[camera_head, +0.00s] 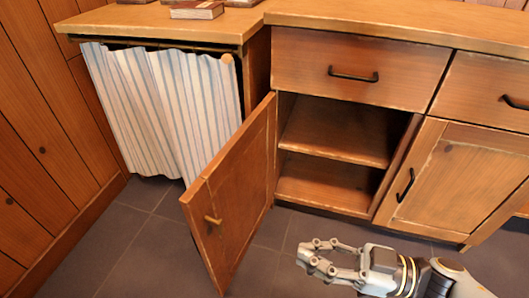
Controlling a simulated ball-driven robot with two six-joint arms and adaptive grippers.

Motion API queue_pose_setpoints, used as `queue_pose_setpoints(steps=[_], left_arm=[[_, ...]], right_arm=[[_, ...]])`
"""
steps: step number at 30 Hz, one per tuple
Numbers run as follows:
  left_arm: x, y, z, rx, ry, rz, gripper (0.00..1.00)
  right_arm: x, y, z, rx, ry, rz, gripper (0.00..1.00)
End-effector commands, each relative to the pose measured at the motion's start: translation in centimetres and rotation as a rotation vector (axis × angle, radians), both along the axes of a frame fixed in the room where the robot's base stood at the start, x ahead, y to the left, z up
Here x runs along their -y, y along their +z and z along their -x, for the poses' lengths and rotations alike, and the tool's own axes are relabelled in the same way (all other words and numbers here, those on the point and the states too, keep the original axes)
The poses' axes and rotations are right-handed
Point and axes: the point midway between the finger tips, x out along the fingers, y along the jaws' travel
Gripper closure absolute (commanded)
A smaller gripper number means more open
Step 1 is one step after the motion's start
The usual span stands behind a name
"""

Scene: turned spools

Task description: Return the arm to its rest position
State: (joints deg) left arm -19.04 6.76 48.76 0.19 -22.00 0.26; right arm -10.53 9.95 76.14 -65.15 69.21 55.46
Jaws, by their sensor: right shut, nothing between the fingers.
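My right gripper (312,259) shows at the bottom right of the head view, its arm coming in from the lower right corner. Its fingers are shut with nothing between them. It points left, low in front of the open cabinet (335,130), to the right of the open cabinet door (236,195), and apart from both. My left gripper is not in view.
The wooden door stands swung out to the left, with a small brass-coloured knob. The cabinet's shelves look empty. A striped curtain (165,110) hangs at left under the worktop (400,22). A small wooden box (197,10) lies on top. Dark floor tiles (150,250) are clear.

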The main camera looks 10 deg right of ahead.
Motion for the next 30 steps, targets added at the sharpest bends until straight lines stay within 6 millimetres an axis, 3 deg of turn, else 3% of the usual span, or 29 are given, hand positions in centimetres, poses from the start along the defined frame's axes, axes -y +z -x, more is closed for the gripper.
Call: queue_pose_setpoints(steps=[5,9,11,14,17,21,27,30], left_arm=[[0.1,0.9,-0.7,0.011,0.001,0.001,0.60],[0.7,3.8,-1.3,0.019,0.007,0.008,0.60],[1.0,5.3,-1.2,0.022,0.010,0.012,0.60],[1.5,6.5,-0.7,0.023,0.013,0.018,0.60],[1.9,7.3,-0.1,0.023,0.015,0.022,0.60],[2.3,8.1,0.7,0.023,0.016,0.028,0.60],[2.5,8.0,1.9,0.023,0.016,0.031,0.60],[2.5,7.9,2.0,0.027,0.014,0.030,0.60]], right_arm=[[-0.1,1.0,0.2,-0.001,-0.001,-0.003,1.00],[0.5,1.7,1.1,-0.101,-0.108,-0.053,1.00],[2.6,-0.1,1.0,-0.194,-0.295,-0.049,1.00],[7.2,-5.5,2.5,-0.358,-0.595,0.050,1.00],[11.2,-11.0,6.5,-0.539,-0.809,0.198,1.00],[15.3,-17.5,15.5,-0.830,-0.984,0.444,1.00],[17.4,-22.2,27.6,-1.190,-1.007,0.729,1.00],[17.5,-22.9,31.3,-1.300,-0.963,0.823,1.00]])
